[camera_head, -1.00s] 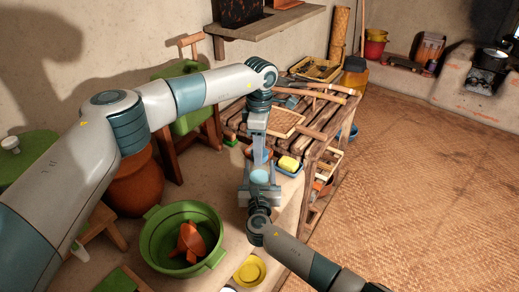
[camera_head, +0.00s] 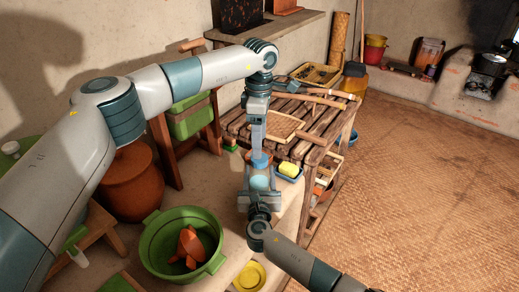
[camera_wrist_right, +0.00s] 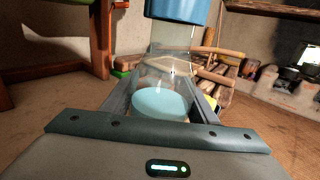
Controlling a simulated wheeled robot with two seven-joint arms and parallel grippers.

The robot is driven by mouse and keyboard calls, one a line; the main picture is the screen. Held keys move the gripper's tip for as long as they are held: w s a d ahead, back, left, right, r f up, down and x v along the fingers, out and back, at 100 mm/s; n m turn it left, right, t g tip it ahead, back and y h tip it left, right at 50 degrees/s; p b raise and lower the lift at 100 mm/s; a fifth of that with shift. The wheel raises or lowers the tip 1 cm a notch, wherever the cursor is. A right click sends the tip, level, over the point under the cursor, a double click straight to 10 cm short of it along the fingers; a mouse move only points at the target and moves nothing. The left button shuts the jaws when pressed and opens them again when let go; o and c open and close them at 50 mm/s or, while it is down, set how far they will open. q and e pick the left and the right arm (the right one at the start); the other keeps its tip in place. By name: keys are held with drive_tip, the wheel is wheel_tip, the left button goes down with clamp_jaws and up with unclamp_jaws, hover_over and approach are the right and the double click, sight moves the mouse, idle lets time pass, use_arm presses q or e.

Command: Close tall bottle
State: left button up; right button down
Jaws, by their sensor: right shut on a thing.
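The tall bottle (camera_head: 260,182) is clear, with pale blue contents at its bottom. My right gripper (camera_head: 260,196) is shut around its lower part and holds it nearly upright; in the right wrist view the bottle (camera_wrist_right: 163,75) stands between the fingers (camera_wrist_right: 160,110). A blue cap-like piece with a brownish top (camera_head: 261,158) is at the bottle's mouth. In the wrist view this blue piece (camera_wrist_right: 183,8) is cut off by the top edge; whether it is seated is unclear. My left gripper (camera_head: 258,146) points down just above it, its fingers seen edge-on.
A slatted wooden table (camera_head: 310,140) with a framed board and tools stands behind. A yellow block (camera_head: 290,170) lies in a blue tray close to the bottle's right. A green tub (camera_head: 151,245) stands at front left. The woven floor at right is open.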

use_arm(q)
wheel_tip(320, 180, up, 6)
idle(0.4)
use_arm(e)
drive_tip(key=c, duration=0.6)
unclamp_jaws()
drive_tip(key=shift+c, duration=0.2)
drive_tip(key=shift+s, duration=0.1)
drive_tip(key=s+b, duration=0.1)
drive_tip(key=s, duration=1.5)
drive_tip(key=shift+s, duration=0.4)
use_arm(q)
drive_tip(key=shift+f, duration=0.5)
use_arm(e)
drive_tip(key=shift+s, duration=0.2)
